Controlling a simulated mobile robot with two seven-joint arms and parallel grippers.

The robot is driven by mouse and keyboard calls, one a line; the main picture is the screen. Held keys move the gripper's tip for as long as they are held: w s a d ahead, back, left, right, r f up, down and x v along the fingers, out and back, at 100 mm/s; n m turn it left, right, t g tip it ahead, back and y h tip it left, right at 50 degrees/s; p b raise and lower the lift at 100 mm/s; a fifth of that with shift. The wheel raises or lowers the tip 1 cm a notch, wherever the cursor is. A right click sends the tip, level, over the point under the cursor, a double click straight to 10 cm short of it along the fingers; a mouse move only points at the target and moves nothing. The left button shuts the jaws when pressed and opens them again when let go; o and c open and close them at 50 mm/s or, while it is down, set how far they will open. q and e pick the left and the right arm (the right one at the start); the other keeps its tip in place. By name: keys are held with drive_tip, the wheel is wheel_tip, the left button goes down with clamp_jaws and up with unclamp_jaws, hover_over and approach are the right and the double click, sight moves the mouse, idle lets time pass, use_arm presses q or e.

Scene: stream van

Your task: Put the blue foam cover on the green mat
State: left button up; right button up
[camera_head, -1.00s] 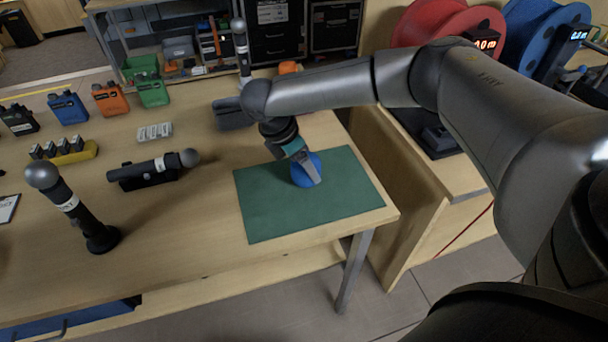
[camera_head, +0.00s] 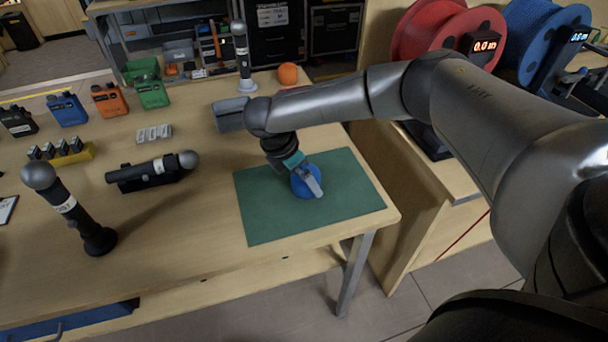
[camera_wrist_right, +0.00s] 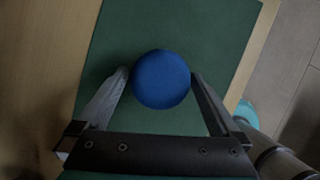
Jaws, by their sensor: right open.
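The blue foam cover (camera_head: 300,190) is a round blue ball over the middle of the green mat (camera_head: 265,215); it looks resting on the mat. In the right wrist view the cover (camera_wrist_right: 161,79) lies between my fingertips, with the mat (camera_wrist_right: 215,35) beneath. My right gripper (camera_wrist_right: 160,76) is open, one finger on each side of the cover. In the head view the gripper (camera_head: 310,178) partly hides the cover. I cannot tell whether either fingertip still touches it. My left gripper is out of view.
A lying microphone (camera_head: 150,172) and a standing one (camera_head: 70,210) are left of the mat. Another microphone (camera_head: 242,60) and an orange ball (camera_head: 288,74) stand behind. Coloured packs (camera_head: 108,99) line the back left. The table edge is close to the mat's right and front.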

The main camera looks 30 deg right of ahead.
drive_tip(key=p+v, duration=0.3)
drive_tip(key=v, duration=0.9)
drive_tip(key=shift+r, duration=0.2)
